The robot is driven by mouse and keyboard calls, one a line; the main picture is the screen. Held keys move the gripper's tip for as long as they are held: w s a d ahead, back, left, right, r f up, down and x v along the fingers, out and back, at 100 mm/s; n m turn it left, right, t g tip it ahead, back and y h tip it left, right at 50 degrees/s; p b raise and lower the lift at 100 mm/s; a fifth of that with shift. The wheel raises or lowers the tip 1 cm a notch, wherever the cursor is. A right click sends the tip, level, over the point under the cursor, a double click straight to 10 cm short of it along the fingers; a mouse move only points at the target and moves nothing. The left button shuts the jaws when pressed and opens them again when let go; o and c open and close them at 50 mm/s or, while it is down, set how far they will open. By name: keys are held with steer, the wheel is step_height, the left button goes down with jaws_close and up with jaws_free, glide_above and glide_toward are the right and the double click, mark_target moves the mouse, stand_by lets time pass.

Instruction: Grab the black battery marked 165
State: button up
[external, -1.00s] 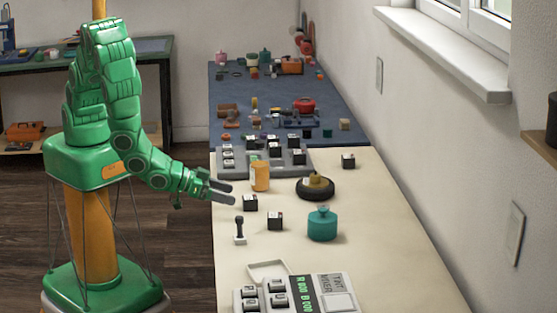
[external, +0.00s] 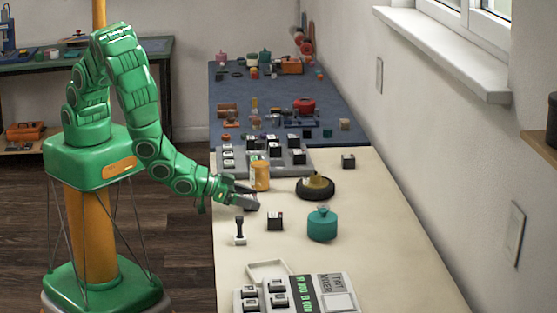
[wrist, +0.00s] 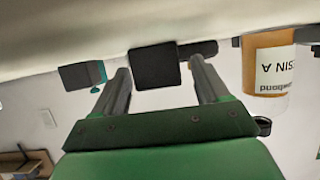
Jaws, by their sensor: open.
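A small black block (external: 252,207), likely the battery, stands on the cream tabletop; my fingers partly cover it in the external view. In the wrist view the black block (wrist: 155,66) shows between the two fingertips. Its marking cannot be read in either view. My gripper (external: 246,193) is open and low over the table at this block. It also shows in the wrist view (wrist: 160,70), with a finger on each side of the block; I cannot tell whether they touch it. Another black block (external: 275,221) stands to the right and nearer, and a third (external: 348,161) farther back.
An orange bottle (external: 260,176) stands just behind my fingers; its label shows in the wrist view (wrist: 270,70). A small black-handled piece (external: 239,231) stands in front. A black disc (external: 315,188), a teal jar (external: 322,225) and a grey tester (external: 335,283) are nearby.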

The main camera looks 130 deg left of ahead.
steer(key=shift+w+a+f, duration=0.1)
steer(key=shift+a, duration=0.05)
steer(key=c, duration=1.1)
steer(key=shift+r, duration=0.2)
